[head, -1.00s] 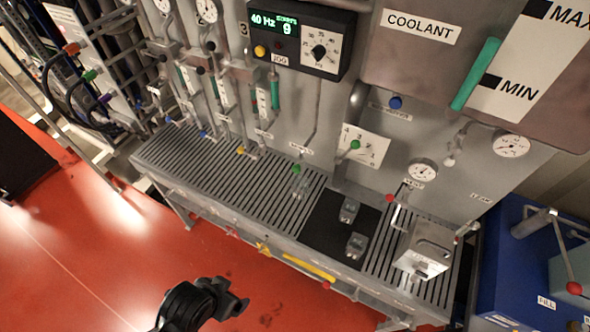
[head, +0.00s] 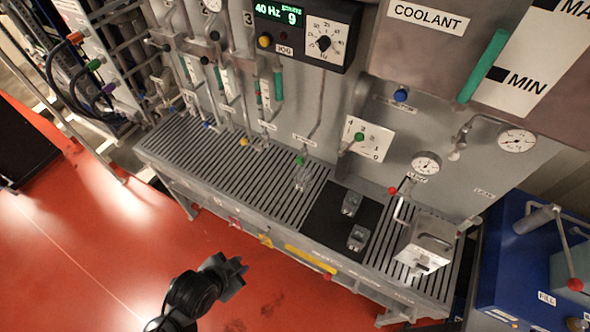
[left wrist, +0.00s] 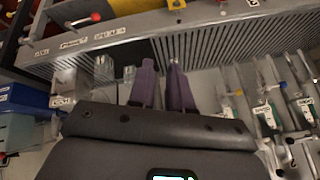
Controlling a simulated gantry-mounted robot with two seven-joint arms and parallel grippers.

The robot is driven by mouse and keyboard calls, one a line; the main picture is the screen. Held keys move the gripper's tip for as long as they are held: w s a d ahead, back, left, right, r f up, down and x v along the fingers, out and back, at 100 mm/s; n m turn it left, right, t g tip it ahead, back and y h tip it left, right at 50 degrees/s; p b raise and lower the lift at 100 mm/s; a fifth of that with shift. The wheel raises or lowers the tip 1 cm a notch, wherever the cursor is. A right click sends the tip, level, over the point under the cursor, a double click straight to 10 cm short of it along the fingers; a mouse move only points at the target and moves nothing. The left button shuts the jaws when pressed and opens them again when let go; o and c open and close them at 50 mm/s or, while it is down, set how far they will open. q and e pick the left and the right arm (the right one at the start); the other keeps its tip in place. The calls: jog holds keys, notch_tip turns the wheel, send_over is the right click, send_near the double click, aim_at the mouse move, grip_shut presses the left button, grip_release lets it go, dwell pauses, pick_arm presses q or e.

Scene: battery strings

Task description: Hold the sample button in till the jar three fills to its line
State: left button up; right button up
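A clear jar (head: 303,178) stands on the slatted grate below a green-tipped spout (head: 300,160). Two more clear jars stand on a black mat, one farther back (head: 351,203) and one nearer (head: 357,239). I cannot read which is jar three, nor see a fill line or level. A blue button (head: 401,94) is on the panel beside a small label; I cannot tell whether it is the sample button. My left gripper (head: 238,270) is in front of the bench, apart from everything. Its purple fingers (left wrist: 163,85) are apart and empty in the left wrist view. My right gripper is not in view.
The grate (head: 215,160) runs along the bench below valves and gauges. A control box (head: 305,30) reads 40 Hz. A metal box (head: 424,245) stands at the grate's right end, near a blue unit (head: 520,265). The red floor in front is open.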

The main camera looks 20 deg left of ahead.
pick_arm(q)
jog(key=w+m+t+b, duration=0.1)
jog(key=w+f+m+t+b, duration=0.1)
jog(key=w, duration=0.1)
jog(key=w+f+m+t+b, duration=0.1)
jog(key=w+m, duration=0.1)
jog(key=shift+w+d+f, duration=0.15)
jog(key=shift+w+d, duration=0.1)
jog(key=shift+d, duration=0.1)
grip_shut()
jog(key=w+f+m+t+h+b, duration=0.2)
jog(key=w+m+t+b, duration=0.6)
jog(key=w+b, duration=0.9)
notch_tip(320, 180, down, 2)
jog(key=a+m+b, duration=0.1)
jog(key=b, duration=0.2)
jog(key=shift+w+f+m+b, duration=0.15)
jog(key=shift+w+m+b, duration=0.15)
jog(key=shift+m+b, duration=0.1)
